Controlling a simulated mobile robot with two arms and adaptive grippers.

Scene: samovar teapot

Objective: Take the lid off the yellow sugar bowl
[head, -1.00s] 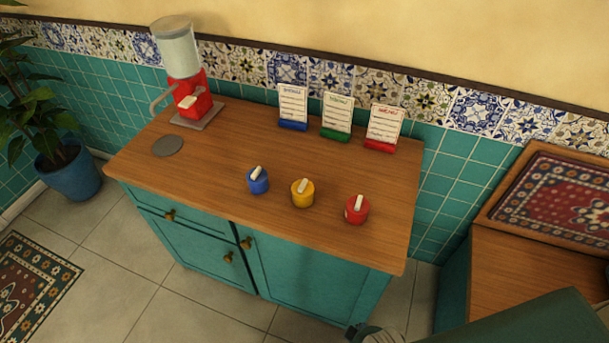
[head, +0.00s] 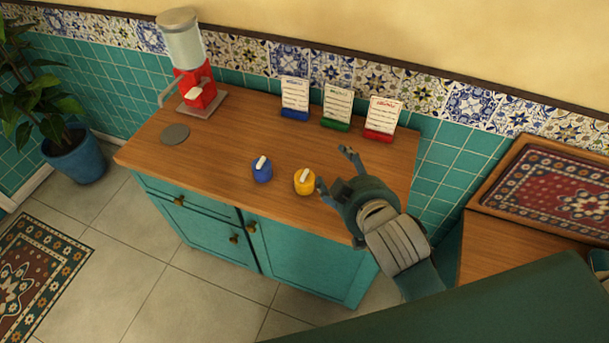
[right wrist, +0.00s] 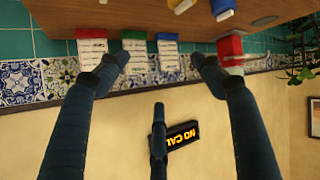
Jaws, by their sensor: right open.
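The yellow sugar bowl (head: 304,184) stands on the wooden counter with its lid on and a pale bar-shaped handle on top. It shows only in part at the top edge of the right wrist view (right wrist: 180,5). My right gripper (head: 333,170) is open and empty, just right of the yellow bowl in the head view. One fingertip appears close beside the bowl; I cannot tell whether it touches. The blue bowl (head: 262,172) stands to the left. The red bowl is hidden behind my right gripper in the head view. My left gripper is not in view.
Three cards in blue (head: 295,97), green (head: 337,106) and red (head: 382,118) stands line the back of the counter (head: 225,150). A red dispenser (head: 200,92) and a grey disc (head: 175,134) are at the left. The counter's middle-left is clear.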

